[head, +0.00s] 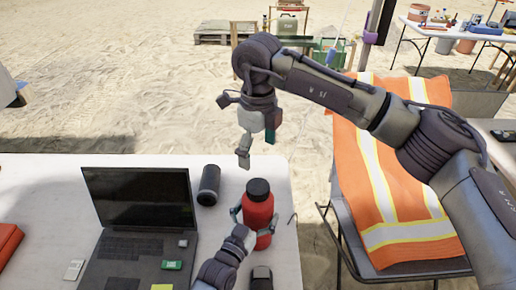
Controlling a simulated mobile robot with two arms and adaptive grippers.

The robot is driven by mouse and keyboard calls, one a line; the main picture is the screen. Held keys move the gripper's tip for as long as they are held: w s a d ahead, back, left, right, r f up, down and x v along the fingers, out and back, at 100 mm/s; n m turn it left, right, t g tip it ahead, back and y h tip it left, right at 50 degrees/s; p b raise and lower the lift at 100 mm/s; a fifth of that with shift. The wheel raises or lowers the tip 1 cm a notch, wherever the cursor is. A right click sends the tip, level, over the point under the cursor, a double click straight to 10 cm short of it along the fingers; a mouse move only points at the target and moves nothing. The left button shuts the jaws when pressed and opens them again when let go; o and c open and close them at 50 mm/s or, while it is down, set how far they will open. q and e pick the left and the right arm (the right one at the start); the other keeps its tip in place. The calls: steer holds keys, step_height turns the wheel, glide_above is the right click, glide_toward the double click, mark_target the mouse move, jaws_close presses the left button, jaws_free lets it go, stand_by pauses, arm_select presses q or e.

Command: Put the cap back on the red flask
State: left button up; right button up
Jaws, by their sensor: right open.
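The red flask (258,218) stands upright on the white table, right of the laptop. A black cap (258,188) sits on its top; I cannot tell whether it is screwed tight. My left gripper (256,217) has a finger on each side of the flask's body and appears shut on it. My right gripper (256,151) is open and empty, a little above the cap and apart from it, fingers pointing down.
An open laptop (135,240) stands left of the flask on the white table (60,185). A dark cylinder (209,184) stands behind the flask, to its left. An orange vest (400,190) hangs over a chair at right. Sand lies behind the table.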

arm_select(q)
steer(key=v, duration=1.2)
